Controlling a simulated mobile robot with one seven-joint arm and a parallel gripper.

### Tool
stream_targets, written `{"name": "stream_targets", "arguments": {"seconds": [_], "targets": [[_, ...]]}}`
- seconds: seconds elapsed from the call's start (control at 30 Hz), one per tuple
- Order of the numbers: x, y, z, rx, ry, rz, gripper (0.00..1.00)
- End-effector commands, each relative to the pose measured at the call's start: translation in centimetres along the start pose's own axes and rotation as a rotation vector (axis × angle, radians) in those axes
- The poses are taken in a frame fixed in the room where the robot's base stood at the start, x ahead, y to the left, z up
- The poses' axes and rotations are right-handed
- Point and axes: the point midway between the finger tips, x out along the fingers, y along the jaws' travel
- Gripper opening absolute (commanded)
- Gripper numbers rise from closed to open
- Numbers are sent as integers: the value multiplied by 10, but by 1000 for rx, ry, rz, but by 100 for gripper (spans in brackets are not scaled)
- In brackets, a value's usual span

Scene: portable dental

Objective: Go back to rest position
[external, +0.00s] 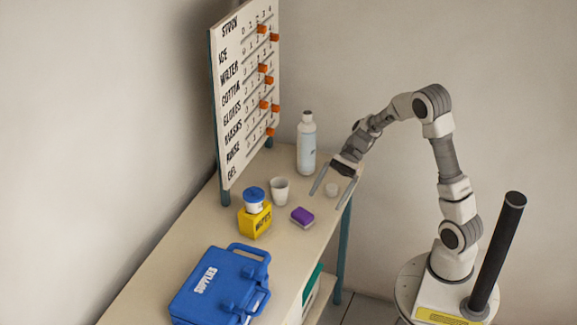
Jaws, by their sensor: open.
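My gripper (331,195) is at the end of my arm, over the right edge of the table (182,232). Its two thin fingers are spread apart and point down.
Near the gripper stand a white bottle (306,146), a white cup (279,190) and a purple sponge (302,216). A yellow box (255,221) with a blue-lidded jar (254,198), a blue supplies case (215,287) and a stock board (246,95) are farther left.

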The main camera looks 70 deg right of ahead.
Motion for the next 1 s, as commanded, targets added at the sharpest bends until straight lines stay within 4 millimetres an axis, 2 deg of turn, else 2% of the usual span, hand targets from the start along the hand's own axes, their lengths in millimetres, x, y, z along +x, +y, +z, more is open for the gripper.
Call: {"name": "stream_targets", "arguments": {"seconds": [0.03, 0.2, 0.4, 0.6, 0.77, 1.0], "targets": [[1, 10, 14, -73, 44, 30, 100], [0, 45, 43, -313, 195, 130, 100], [-7, 85, 67, -604, 364, 235, 100], [-19, 120, 81, -906, 529, 325, 100], [-31, 142, 92, -1158, 658, 390, 100], [-49, 161, 121, -1537, 830, 498, 100]]}}
